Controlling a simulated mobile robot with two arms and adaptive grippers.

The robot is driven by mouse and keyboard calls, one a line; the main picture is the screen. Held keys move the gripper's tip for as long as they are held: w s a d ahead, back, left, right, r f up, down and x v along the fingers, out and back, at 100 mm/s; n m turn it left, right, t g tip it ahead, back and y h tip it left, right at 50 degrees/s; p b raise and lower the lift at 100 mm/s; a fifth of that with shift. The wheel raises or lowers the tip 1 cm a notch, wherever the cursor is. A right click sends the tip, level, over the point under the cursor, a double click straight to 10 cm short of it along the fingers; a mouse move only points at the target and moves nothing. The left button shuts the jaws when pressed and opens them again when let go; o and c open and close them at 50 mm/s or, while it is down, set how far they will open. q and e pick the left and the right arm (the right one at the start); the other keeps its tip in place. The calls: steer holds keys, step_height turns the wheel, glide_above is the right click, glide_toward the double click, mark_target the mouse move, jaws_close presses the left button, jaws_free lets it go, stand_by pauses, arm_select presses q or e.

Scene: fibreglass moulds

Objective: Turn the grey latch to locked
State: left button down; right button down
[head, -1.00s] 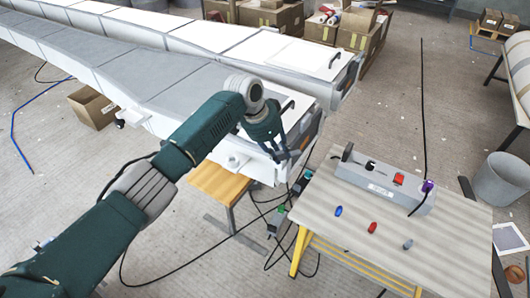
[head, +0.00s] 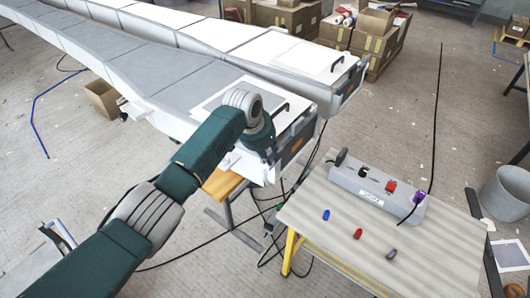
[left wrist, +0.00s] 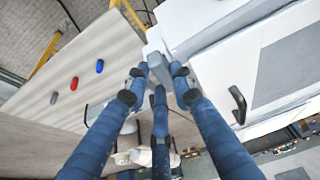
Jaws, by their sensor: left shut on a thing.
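The grey latch (left wrist: 160,66) shows in the left wrist view as a grey block at the corner of the white mould (left wrist: 270,62). My left gripper (left wrist: 159,78) has its blue fingers closed around it, with fingertips on both sides and one below. In the head view, my left gripper (head: 264,148) is at the near end of the mould (head: 222,93). There my wrist hides its fingertips and the latch, and I cannot read the latch's angle. My right gripper is in neither view.
A black handle (head: 282,106) stands on the mould close to my gripper. The table (head: 330,250) at right carries a grey control box (head: 347,181) and several small coloured pieces. Cables hang between mould and table. Cardboard boxes (head: 285,14) stand at the back.

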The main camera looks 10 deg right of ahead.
arm_select(q)
steer(key=shift+w+d+r, duration=0.2)
steer(key=shift+w+r, duration=0.1)
steer(key=shift+r, duration=0.15)
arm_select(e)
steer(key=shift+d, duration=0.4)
arm_select(q)
steer(key=c, duration=1.5)
jaws_free()
steer(key=shift+s+f, duration=0.15)
steer(key=shift+f, duration=0.05)
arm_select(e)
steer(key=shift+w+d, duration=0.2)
arm_select(q)
steer(key=shift+a, duration=0.1)
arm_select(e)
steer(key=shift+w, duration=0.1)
arm_select(q)
steer(key=v, duration=1.2)
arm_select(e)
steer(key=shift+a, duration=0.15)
